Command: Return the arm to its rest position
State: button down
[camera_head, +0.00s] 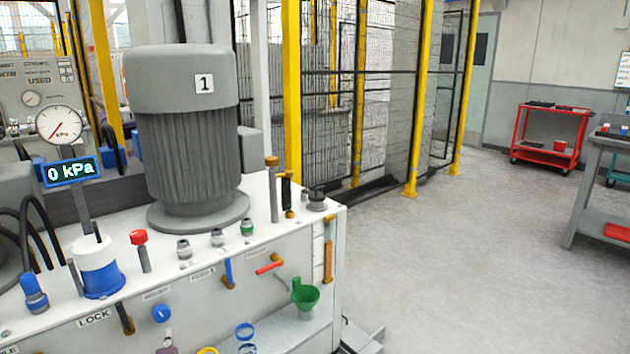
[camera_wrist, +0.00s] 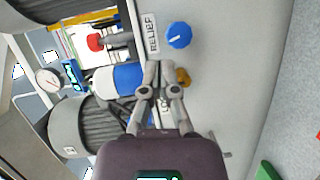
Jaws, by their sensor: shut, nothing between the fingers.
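My gripper (camera_wrist: 160,92) shows in the wrist view with its two fingers drawn together and nothing between them. It is in front of the white panel of the hydraulic unit. A blue knob (camera_wrist: 179,35) by the RELIEF label and a blue-and-white cylinder (camera_wrist: 120,79) appear close to the fingertips in the picture. I cannot tell whether the fingers touch anything. Most of my arm is out of view in the head view.
The unit carries a grey motor (camera_head: 190,140) marked 1, a pressure gauge (camera_head: 59,125), a 0 kPa display (camera_head: 72,172), a green funnel (camera_head: 305,296) and several valves. A yellow-post fence (camera_head: 293,90) stands behind. Open floor (camera_head: 450,260) lies right, before a red cart (camera_head: 552,135).

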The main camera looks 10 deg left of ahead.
jog(key=w+d+f+m+g+h, duration=0.1)
jog(key=w+d+f+m+h, duration=0.3)
jog(key=d, duration=0.6)
jog(key=w+d+f+m+g+h, duration=0.2)
jog(key=w+d+m+h, duration=0.15)
jog(key=w+d, duration=0.4)
jog(key=w+d+f+m+g+h, duration=0.1)
jog(key=w+d+f+m+h, duration=0.3)
jog(key=d, duration=0.8)
jog(key=s+d+f+m+g+y, duration=0.1)
jog(key=s+d+f+m+g, duration=0.2)
jog(key=d, duration=0.6)
jog(key=s+d+f+m+g+y, duration=0.15)
jog(key=d+m+g, duration=0.3)
jog(key=d, duration=0.45)
jog(key=s+d+f+m+g, duration=0.2)
jog(key=s+d+m+g, duration=0.15)
jog(key=d, duration=0.55)
notch_tip(320, 180, up, 32)
jog(key=p, duration=3.1)
jog(key=shift+w+a+f+m+p, duration=0.15)
jog(key=shift+w+f+m+p, duration=0.1)
jog(key=shift+m+p, duration=0.15)
